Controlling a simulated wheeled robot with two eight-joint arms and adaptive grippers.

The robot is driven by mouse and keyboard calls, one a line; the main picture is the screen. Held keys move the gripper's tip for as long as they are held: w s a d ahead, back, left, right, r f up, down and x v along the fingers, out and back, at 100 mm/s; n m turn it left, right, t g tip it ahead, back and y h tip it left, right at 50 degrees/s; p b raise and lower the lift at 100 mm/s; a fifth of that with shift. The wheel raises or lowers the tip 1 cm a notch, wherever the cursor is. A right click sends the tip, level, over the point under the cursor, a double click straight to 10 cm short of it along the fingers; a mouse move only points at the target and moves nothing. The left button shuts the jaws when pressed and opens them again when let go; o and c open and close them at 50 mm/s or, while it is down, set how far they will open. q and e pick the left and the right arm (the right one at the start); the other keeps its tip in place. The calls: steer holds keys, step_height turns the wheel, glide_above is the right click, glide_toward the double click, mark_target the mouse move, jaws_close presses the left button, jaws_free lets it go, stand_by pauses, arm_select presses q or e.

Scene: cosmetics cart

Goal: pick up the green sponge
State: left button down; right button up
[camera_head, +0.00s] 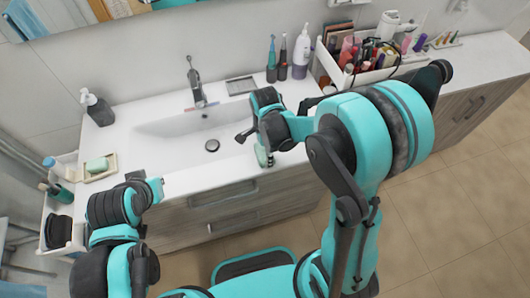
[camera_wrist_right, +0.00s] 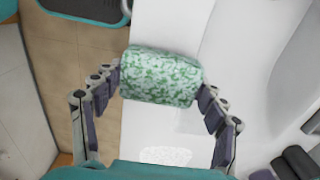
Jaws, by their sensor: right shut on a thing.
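The green sponge (camera_wrist_right: 160,76), speckled green and white, lies between the two fingers of my right gripper (camera_wrist_right: 162,82) in the wrist view. The fingers touch its left and right ends. In the head view, the right gripper (camera_head: 262,146) is over the front edge of the white counter, right of the basin. A small green part of the sponge (camera_head: 262,156) shows there. I cannot tell whether the sponge still touches the counter. My left gripper (camera_head: 154,188) is by the counter's front left edge, away from the sponge; its fingers are too unclear to read.
The white sink basin (camera_head: 190,132) has a faucet (camera_head: 195,80) behind it. A soap dish (camera_head: 100,167) and a dispenser (camera_head: 97,108) stand at left. Toothbrushes, a bottle (camera_head: 301,55) and a crowded cosmetics box (camera_head: 365,75) stand at the back right.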

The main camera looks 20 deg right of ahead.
step_height(320, 180, up, 2)
steer(key=shift+r+p, duration=0.15)
steer(key=shift+p, duration=0.15)
steer(key=s+d+r+p, duration=0.2)
steer(key=s+d+r, duration=0.4)
steer(key=s+d, duration=0.2)
steer(key=shift+s+r+p, duration=0.35)
steer(key=shift+s+r, duration=0.05)
